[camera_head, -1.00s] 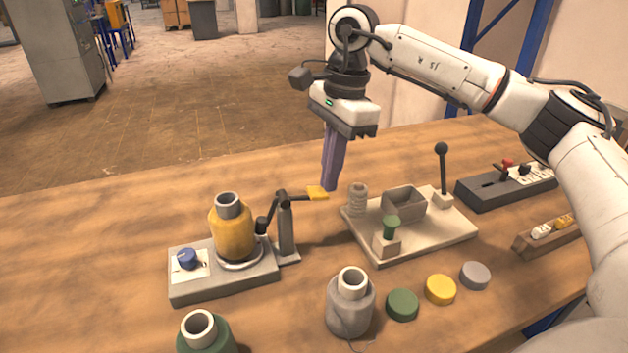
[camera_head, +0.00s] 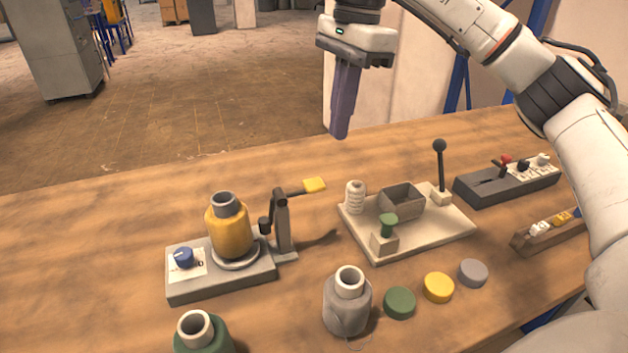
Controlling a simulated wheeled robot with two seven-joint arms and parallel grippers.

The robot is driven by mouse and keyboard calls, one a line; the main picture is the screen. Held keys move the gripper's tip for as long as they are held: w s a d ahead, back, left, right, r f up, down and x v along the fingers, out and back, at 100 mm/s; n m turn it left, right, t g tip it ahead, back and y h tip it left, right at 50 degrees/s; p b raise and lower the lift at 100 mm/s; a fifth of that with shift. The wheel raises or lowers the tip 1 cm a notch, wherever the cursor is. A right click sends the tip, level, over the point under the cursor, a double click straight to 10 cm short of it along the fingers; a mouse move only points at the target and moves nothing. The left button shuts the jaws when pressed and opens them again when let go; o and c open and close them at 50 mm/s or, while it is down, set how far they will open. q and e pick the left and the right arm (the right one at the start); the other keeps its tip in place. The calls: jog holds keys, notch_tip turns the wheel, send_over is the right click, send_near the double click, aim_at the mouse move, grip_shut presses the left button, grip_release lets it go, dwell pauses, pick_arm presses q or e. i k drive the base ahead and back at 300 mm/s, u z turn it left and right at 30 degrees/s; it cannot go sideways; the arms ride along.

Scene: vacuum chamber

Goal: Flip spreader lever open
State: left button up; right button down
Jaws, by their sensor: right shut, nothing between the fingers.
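The spreader lever is a dark arm with a yellow tab (camera_head: 314,185) at its right end. It pivots on a grey post (camera_head: 283,225) on the grey base (camera_head: 222,284), beside a yellow bottle (camera_head: 229,230) with a grey neck. The lever points right and slightly up, over the table. My right gripper (camera_head: 339,136) is shut and empty, fingers pointing down, above and behind the yellow tab and clear of it. My left gripper is not in view.
A blue knob (camera_head: 184,257) sits on the base's left. To the right is a beige board (camera_head: 430,235) with a spool, open box and upright black-knobbed lever (camera_head: 439,165). A grey bottle (camera_head: 346,305), green bottle (camera_head: 203,335) and several round caps stand in front.

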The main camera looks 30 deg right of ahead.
aim_at(438, 145)
jog(key=k, duration=1)
